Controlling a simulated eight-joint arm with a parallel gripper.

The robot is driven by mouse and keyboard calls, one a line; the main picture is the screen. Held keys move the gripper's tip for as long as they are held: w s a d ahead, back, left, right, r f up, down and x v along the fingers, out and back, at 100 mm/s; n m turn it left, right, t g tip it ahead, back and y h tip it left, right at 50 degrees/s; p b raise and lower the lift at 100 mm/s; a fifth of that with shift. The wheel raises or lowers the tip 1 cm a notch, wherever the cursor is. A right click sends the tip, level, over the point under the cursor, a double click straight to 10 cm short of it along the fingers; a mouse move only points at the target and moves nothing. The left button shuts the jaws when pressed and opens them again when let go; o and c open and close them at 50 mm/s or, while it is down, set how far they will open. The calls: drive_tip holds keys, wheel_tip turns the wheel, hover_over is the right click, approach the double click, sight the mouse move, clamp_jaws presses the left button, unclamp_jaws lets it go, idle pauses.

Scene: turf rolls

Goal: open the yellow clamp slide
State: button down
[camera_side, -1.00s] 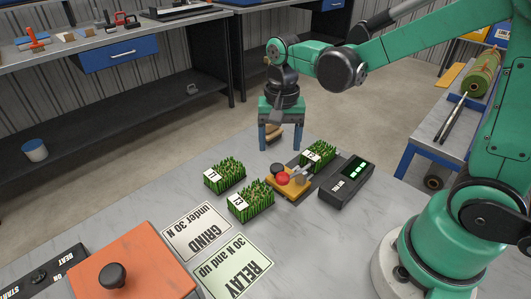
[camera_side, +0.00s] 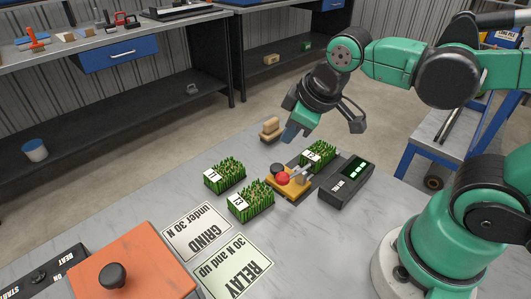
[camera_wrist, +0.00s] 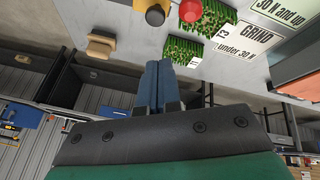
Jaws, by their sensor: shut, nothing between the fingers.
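The yellow clamp slide (camera_side: 291,189) sits on the table beside a grey display unit (camera_side: 346,183), with a red knob (camera_side: 283,177) and a dark knob (camera_side: 277,168) on it. A turf piece (camera_side: 318,153) is at the clamp's far side. In the wrist view the red knob (camera_wrist: 189,11) and the yellow-and-black part (camera_wrist: 156,12) show at the top edge; most of the clamp is cut off. My gripper (camera_side: 289,134) is tilted, above and behind the clamp, apart from it. Its blue fingers (camera_wrist: 158,65) are together and empty.
Two labelled turf pieces (camera_side: 225,175) (camera_side: 250,199) stand left of the clamp. A tan block (camera_side: 270,129) lies at the table's far edge. GRIND (camera_side: 196,230) and RELAY (camera_side: 234,267) cards lie in front. An orange box (camera_side: 130,275) is at the front left.

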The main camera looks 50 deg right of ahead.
sight(273, 170)
drive_tip(key=w+a+f+n+g+h, duration=0.2)
drive_tip(key=a+n+g+h, duration=0.25)
drive_tip(key=n, duration=1.15)
drive_tip(key=shift+y, duration=0.35)
drive_tip(key=x, duration=0.9)
drive_tip(key=shift+a, duration=0.3)
drive_tip(key=shift+w+d, duration=0.1)
drive_tip(key=shift+w+d, duration=0.1)
drive_tip(key=shift+d, duration=0.45)
